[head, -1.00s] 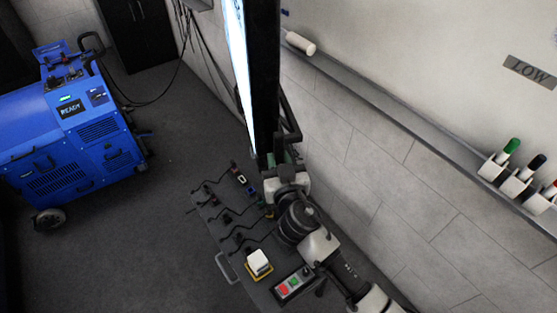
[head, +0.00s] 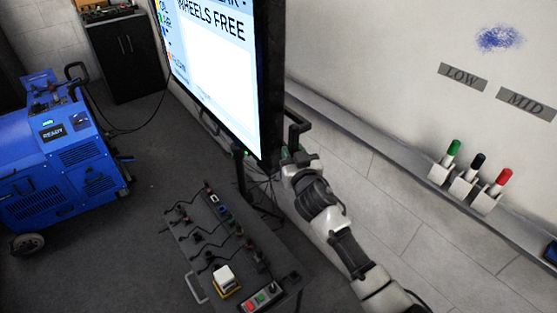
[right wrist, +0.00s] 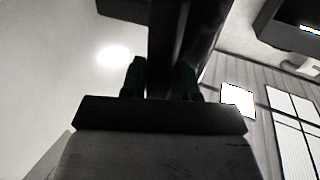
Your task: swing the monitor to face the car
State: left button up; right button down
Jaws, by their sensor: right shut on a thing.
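The monitor (head: 222,62) stands upright at the top middle of the head view. Its lit white screen is angled toward the left side of the picture and reads "WHEELS FREE"; its top is cut off. A dark handle (head: 297,122) sticks out at its right edge. My right gripper (head: 293,157) is at the lower end of this handle. In the right wrist view the two green fingers of my right gripper (right wrist: 160,80) are on either side of a dark bar, shut on it. My left gripper is not in view. No car shows.
A blue machine (head: 62,150) marked "READY" stands at the left. A cart (head: 196,226) with cables and buttons stands below the monitor. A whiteboard tray (head: 400,160) with markers runs along the right wall. A dark cabinet (head: 128,55) is at the back. Dark floor lies open between.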

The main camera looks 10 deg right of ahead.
jog(key=shift+w+d+r, duration=0.1)
jog(key=shift+w+d, duration=0.05)
jog(key=shift+d, duration=0.25)
jog(key=c, duration=1.2)
grip_release()
jog(key=shift+o, duration=1.2)
jog(key=shift+a, duration=0.1)
jog(key=shift+s+f, duration=0.2)
jog(key=shift+s, duration=0.3)
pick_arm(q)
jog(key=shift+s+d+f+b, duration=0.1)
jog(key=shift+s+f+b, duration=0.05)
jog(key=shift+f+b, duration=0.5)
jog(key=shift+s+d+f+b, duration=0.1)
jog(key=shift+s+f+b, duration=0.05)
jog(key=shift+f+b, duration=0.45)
pick_arm(e)
jog(key=s+d, duration=0.1)
jog(key=s, duration=0.8)
jog(key=shift+s+d, duration=0.15)
jog(key=shift+s, duration=0.2)
jog(key=shift+r, duration=0.1)
